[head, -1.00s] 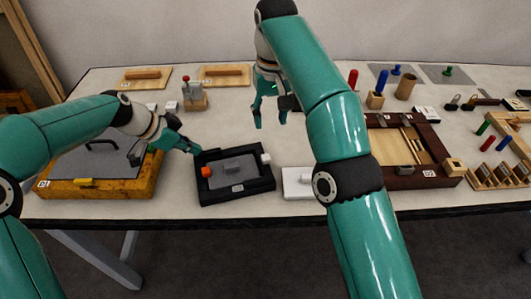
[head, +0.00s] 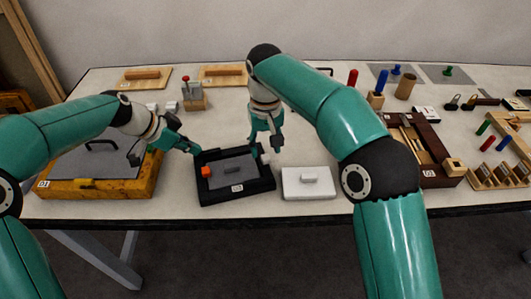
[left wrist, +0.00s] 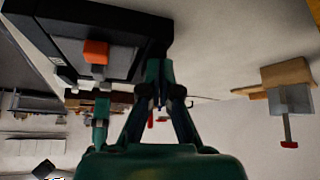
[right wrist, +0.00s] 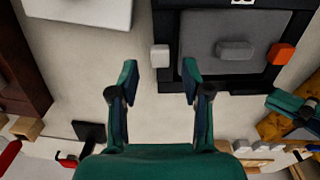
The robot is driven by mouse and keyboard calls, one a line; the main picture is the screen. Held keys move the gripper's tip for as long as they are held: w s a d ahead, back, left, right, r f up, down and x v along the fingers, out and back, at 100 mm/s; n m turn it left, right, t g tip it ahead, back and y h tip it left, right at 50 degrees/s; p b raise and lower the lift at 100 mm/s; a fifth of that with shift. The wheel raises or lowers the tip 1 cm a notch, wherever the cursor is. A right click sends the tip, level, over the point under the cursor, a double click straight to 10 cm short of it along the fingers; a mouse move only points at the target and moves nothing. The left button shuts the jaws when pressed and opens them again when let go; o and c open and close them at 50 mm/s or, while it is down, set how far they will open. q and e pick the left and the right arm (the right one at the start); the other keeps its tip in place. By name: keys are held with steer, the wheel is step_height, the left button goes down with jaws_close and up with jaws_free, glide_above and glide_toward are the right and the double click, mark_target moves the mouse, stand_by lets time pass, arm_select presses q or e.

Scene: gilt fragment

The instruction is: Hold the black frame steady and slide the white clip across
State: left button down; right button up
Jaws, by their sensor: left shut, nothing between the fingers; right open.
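The black frame (head: 238,196) lies on the table around a grey panel with a raised handle (right wrist: 235,48). An orange clip (head: 206,171) sits on its left side. The white clip (right wrist: 160,56) is on the opposite, right side; in the head view my right gripper largely hides it. My right gripper (head: 265,149) is open and points down over that side. In the right wrist view its fingertips (right wrist: 158,71) are spread either side of the white clip, just short of it. My left gripper (head: 196,149) is shut and empty at the frame's far left corner; whether it touches is unclear.
A white box (head: 308,188) stands close to the right of the frame. A yellow box (head: 100,188) with a grey lid stands close to the left. A wooden block with a red-tipped lever (head: 193,98) is behind. A dark wooden tray (head: 432,150) lies further right.

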mark_target(265, 157)
steer(key=shift+f, duration=1.65)
jaws_close()
